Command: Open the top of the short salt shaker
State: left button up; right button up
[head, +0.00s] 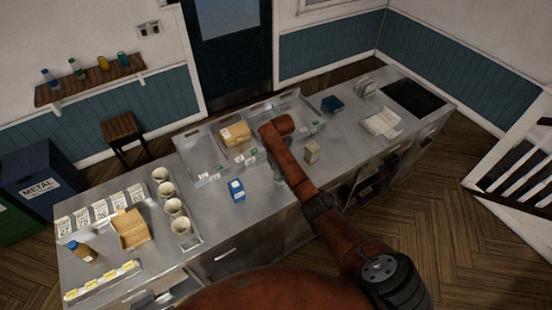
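A small blue box with a white label (237,190) stands upright on the metal counter (220,225), left of my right arm. A small beige container with a darker top (312,152) stands upright on the counter, right of the arm. Labels are too small to read, so I cannot tell which of these, if either, is the short salt shaker. My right gripper (279,175) points down over the counter between the two, touching neither as far as I can see. It is mostly hidden behind my orange forearm, so its fingers cannot be made out. My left gripper is out of view.
Metal trays with a brown carton (236,133) lie along the far edge. A row of cups (160,174), a brown open box (131,228) and an amber bottle (83,251) are at left. A white tray (383,122) and dark basin (413,97) are at right.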

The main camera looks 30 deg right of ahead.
jog(key=shift+o, duration=0.3)
jog(key=shift+r, duration=0.2)
jog(key=v, duration=1.1)
jog(key=shift+s+r, duration=0.15)
jog(key=shift+r, duration=0.2)
